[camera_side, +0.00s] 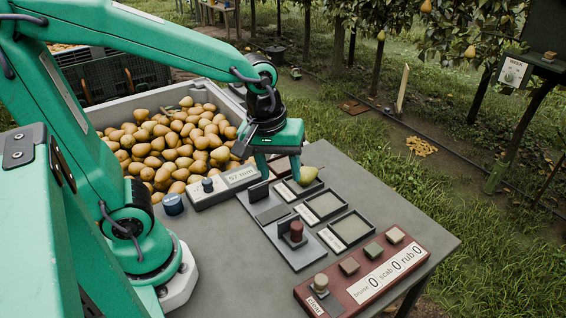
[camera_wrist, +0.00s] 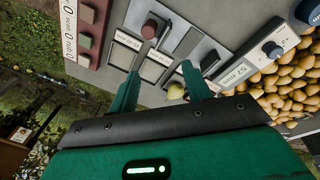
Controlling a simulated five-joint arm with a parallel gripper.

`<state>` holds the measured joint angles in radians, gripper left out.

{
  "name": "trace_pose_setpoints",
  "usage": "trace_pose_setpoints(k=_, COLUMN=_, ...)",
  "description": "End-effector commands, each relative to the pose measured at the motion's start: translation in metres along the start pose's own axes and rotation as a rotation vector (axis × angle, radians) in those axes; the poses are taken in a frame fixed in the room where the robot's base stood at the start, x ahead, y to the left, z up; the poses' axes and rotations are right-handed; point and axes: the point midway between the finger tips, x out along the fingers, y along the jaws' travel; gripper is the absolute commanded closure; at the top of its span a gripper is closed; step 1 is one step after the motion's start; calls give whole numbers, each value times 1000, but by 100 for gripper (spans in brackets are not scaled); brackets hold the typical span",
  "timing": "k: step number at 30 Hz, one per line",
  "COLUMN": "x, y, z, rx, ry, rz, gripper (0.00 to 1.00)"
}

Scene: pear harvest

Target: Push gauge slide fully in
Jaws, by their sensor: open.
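The gauge (camera_side: 312,257) is a grey plate on the table with an upright dark fixed jaw (camera_side: 259,193) at its far end. Its slide (camera_side: 293,241) carries a dark red knob (camera_side: 297,231) and stands at the near end, with a clear gap between slide and jaw. In the wrist view the knob (camera_wrist: 149,29) shows beyond my fingers. My gripper (camera_side: 279,171) is open above the far end of the gauge, apart from the slide. A yellow-green pear (camera_side: 309,175) sits at the farthest tray, beside my right finger; it also shows in the wrist view (camera_wrist: 175,92).
Two empty framed trays (camera_side: 325,205) lie right of the gauge. A readout box (camera_side: 222,186) showing 57 mm stands left. A red counter panel (camera_side: 363,275) with several buttons is at the front. A grey bin (camera_side: 222,96) full of pears stands behind left.

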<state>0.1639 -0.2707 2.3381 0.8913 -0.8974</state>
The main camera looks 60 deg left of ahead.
Motion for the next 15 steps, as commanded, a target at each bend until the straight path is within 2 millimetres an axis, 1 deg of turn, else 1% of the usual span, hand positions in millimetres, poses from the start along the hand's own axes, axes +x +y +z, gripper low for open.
trace_pose_setpoints(k=1, x=8, y=5, z=1, rx=-48, ry=-19, rz=-21, gripper=51)
trace_pose_setpoints(k=3, x=19, y=12, z=3, rx=-128, ry=-39, rz=-48, gripper=51)
trace_pose_setpoints(k=9, x=45, y=26, z=9, rx=-324, ry=-72, rz=-122, gripper=51)
trace_pose_setpoints(k=15, x=58, y=32, z=13, rx=-427, ry=-80, rz=-162, gripper=51)
